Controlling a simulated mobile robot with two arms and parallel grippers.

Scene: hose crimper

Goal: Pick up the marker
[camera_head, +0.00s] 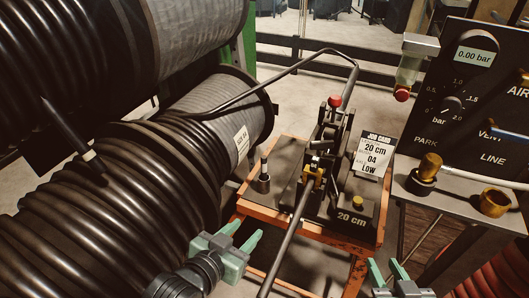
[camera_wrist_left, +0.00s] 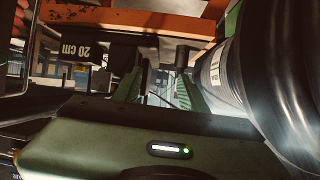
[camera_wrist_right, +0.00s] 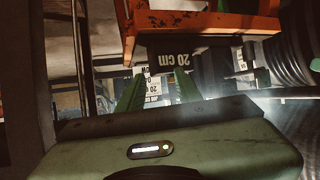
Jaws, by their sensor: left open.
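A small dark cylindrical holder (camera_head: 261,184) stands at the left corner of the orange cart. A slim upright piece with a pale top, which may be the marker (camera_head: 264,165), rises from it; I cannot tell for sure. My left gripper (camera_head: 241,238) is open and empty, in front of and below that holder, apart from it. Its two green fingers also show in the left wrist view (camera_wrist_left: 163,80). My right gripper (camera_head: 387,270) is open and empty at the bottom edge, in front of the cart's right side. Its spread fingers show in the right wrist view (camera_wrist_right: 155,85).
Large black hose reels (camera_head: 110,200) fill the left. The orange cart (camera_head: 340,242) carries a crimper (camera_head: 325,150) with a red knob, a job card (camera_head: 374,155) and a 20 cm block (camera_head: 352,218). A hose (camera_head: 287,240) runs forward from the crimper. A pressure panel (camera_head: 465,90) stands right.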

